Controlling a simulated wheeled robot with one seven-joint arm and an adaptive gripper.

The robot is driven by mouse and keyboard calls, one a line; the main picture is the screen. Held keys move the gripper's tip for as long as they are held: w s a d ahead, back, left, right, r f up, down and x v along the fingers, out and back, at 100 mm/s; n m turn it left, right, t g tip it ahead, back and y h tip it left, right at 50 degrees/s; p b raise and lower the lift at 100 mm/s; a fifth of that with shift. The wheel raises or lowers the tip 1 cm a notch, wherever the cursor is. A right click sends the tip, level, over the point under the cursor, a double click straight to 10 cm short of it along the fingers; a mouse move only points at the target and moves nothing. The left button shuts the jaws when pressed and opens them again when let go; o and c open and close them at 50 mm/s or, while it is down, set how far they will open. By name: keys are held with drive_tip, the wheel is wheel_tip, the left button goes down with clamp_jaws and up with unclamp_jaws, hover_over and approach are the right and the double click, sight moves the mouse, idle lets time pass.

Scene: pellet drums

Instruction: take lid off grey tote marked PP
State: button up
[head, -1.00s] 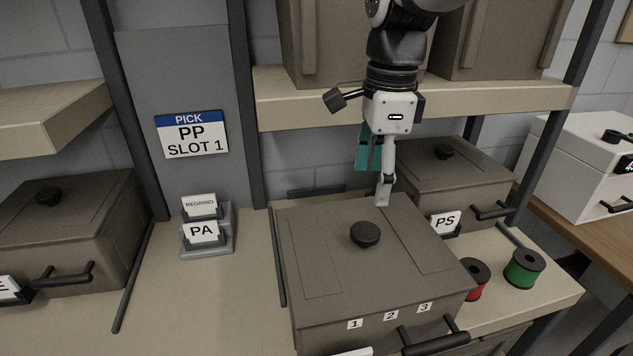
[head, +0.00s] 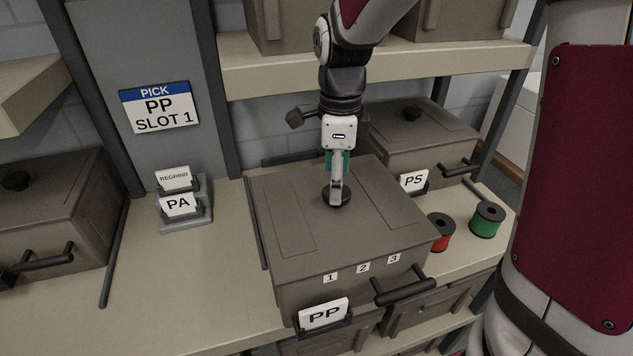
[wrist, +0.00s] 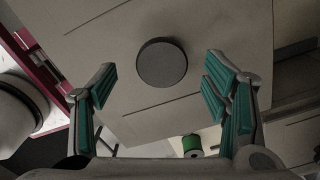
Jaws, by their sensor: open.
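The grey-brown tote (head: 300,290) with the white PP card (head: 324,315) on its front stands on the shelf. Its lid (head: 285,215) is on, with a round black knob (head: 328,199) in the middle. My gripper (head: 336,196) points down over the knob and partly hides it in the head view. In the wrist view the knob (wrist: 162,62) shows between and beyond the spread fingers with green pads (wrist: 162,88). The gripper is open and holds nothing. Whether the fingertips reach down beside the knob I cannot tell.
A tote with a PS card (head: 413,180) stands behind right. Red (head: 441,232) and green (head: 487,219) spools stand to the right. Another tote (head: 45,215) is at the left, beside a holder with a PA card (head: 178,205). An upper shelf (head: 245,80) runs behind my arm.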

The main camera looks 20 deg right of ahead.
wheel_tip(320, 180, down, 4)
drive_tip(key=shift+d+f, duration=0.1)
drive_tip(key=shift+d, duration=0.05)
drive_tip(key=shift+c, duration=0.6)
drive_tip(key=c, duration=1.3)
drive_tip(key=shift+c, duration=0.2)
drive_tip(key=shift+w, duration=0.1)
